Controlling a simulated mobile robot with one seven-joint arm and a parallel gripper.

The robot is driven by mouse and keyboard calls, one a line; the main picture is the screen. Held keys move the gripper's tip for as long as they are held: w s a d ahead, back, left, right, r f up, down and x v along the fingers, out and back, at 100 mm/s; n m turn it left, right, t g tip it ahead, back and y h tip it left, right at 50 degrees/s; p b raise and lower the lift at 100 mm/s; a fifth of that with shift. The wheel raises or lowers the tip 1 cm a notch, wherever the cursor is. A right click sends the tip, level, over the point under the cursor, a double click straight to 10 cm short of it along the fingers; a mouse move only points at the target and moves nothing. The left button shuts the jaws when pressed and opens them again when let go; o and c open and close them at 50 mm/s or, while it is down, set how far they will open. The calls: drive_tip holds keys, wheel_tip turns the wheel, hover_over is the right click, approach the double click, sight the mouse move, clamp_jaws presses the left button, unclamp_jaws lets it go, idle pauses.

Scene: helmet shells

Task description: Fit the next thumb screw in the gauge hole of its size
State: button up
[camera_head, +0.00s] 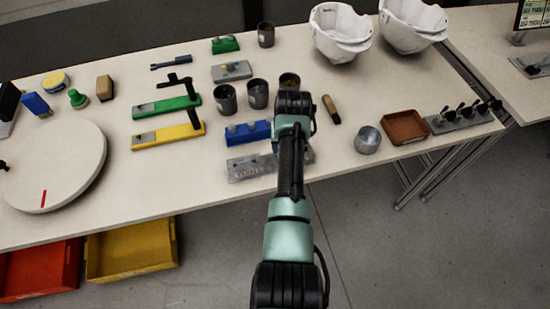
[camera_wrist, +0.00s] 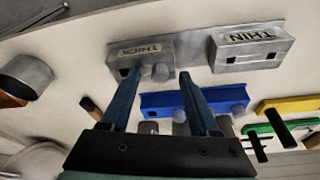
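The grey gauge (camera_head: 250,169) lies near the table's front edge, partly hidden by my arm. In the wrist view it shows as two blocks, one marked THICK (camera_wrist: 122,56) and one marked THIN (camera_wrist: 275,50). Dark holes show in the faces of both blocks. A rounded grey knob, seemingly a thumb screw (camera_wrist: 160,73), sits at the right hole of the THICK block. My gripper (camera_wrist: 160,77) is open, its two blue fingers apart on either side of this knob, with gaps visible. In the head view the fingers are hidden behind my arm.
A blue block (camera_head: 248,134) with grey knobs stands just behind the gauge, with dark cups (camera_head: 257,96) beyond. To the right are a metal cup (camera_head: 367,141), a brown tray (camera_head: 405,128) and a rack (camera_head: 460,121) of black-topped pieces.

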drive_tip(key=v, duration=1.3)
drive_tip(key=shift+p, duration=0.35)
drive_tip(key=shift+w, duration=0.1)
